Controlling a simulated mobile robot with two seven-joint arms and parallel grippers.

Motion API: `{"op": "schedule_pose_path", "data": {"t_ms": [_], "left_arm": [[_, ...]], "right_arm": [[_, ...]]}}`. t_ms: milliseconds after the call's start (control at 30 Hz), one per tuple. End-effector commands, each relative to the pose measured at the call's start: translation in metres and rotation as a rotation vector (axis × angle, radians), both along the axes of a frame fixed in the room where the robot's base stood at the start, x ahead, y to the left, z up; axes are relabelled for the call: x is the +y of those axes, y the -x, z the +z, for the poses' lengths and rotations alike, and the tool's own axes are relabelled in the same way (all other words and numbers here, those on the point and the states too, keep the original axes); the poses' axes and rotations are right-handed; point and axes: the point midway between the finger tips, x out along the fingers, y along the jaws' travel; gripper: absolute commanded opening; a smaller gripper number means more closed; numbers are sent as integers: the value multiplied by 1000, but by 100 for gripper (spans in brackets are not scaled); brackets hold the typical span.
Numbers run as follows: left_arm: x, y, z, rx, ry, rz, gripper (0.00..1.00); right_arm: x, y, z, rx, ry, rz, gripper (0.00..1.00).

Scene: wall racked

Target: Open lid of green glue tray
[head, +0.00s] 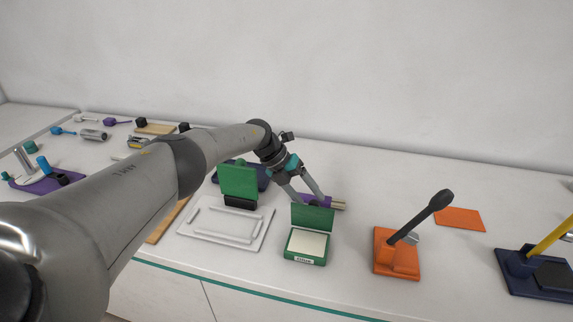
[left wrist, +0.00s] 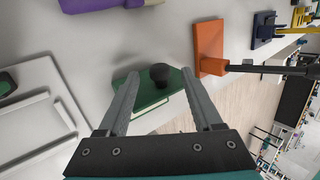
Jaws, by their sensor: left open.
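The green glue tray (head: 304,260) stands near the front of the counter, with a cream pad and a small label on its front. Its green lid (head: 312,220) stands raised at the tray's back edge, roughly upright. In the left wrist view the lid (left wrist: 150,93) shows its outer side with a black knob (left wrist: 160,73). My left gripper (head: 311,200) is just behind the lid, fingers open and pointing down. In the left wrist view the knob appears between the open fingers; I cannot tell whether they touch it. My right gripper is not in view.
A white frame plate (head: 225,238) with a green-and-black block (head: 238,180) is left of the tray. A purple tool (head: 334,203) lies behind the lid. An orange lever press (head: 397,258) stands to the right, with an orange sheet (head: 460,218) beyond it.

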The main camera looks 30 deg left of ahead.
Motion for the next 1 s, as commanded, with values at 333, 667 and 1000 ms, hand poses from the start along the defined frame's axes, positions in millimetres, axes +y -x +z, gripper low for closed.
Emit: {"op": "schedule_pose_path", "data": {"t_ms": [333,667,1000], "left_arm": [[36,17,58,-2,-3,1,67],[57,28,92,1,-2,-1,67],[58,29,94,1,-1,-1,67]], "right_arm": [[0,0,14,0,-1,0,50],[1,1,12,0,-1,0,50],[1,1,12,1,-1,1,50]]}}
